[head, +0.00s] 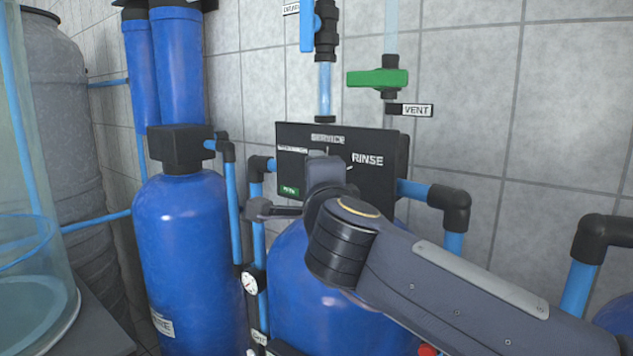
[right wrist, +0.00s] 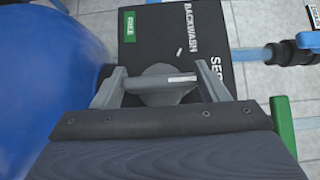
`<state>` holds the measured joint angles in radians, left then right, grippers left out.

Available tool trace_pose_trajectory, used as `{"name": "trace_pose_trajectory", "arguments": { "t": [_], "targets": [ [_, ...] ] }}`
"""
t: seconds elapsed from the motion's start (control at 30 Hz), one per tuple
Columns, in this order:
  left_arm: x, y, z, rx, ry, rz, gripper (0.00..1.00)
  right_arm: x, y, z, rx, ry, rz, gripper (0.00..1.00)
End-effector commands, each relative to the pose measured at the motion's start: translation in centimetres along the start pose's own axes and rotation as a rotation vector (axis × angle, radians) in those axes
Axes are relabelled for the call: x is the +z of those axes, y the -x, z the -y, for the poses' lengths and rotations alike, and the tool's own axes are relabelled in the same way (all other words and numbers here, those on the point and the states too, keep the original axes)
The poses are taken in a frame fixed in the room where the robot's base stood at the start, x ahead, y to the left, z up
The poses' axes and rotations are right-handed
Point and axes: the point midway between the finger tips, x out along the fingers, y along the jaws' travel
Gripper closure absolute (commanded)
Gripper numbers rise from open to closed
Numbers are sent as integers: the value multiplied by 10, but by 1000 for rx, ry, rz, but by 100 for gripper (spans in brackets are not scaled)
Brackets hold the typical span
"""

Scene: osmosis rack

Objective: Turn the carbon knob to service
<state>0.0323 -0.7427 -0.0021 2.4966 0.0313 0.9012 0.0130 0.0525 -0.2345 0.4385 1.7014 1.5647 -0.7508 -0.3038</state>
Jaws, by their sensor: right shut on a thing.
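The carbon knob (right wrist: 150,88) is grey with a white pointer line and sits on the black control box (head: 390,155) above a blue tank. In the right wrist view the knob lies between the two fingers of my right gripper (right wrist: 158,78), which is shut on it. Its white line points right, toward the partly hidden SERVICE label (right wrist: 215,70). The BACKWASH label (right wrist: 190,28) is beside it. In the head view my right gripper (head: 292,188) is at the box and hides the knob; the SERVICE label (head: 328,139) and RINSE label (head: 367,159) show. My left gripper is not in view.
A green-handled valve (head: 377,78) with a VENT tag (head: 411,110) is above the box. A blue tank (head: 185,265) stands left, with blue pipes and a gauge (head: 249,283) between the tanks. A clear cylinder (head: 30,250) stands far left. A tiled wall is behind.

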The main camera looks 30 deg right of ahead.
Motion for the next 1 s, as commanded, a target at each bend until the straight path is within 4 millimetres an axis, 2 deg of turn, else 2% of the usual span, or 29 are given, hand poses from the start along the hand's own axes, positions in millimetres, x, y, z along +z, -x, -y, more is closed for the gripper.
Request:
{"name": "trace_pose_trajectory", "arguments": {
  "t": [0.27, 0.3, 0.47, 0.77, 0.87, 1.0],
  "targets": [
    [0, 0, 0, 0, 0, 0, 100, 0, 0, -1, 2, 2, -1, 55],
    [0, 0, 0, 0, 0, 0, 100, 0, 0, -1, 2, 2, -1, 31],
    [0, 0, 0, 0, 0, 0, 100, 0, 0, -1, 1, 1, -1, 11],
    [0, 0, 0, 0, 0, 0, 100, 0, 2, 0, 0, 1, -1, 11],
    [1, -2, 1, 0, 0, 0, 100, 0, 11, -1, -2, 0, 0, 11],
    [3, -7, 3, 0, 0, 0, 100, 0, 35, -1, -4, -1, 2, 11]
  ]
}}
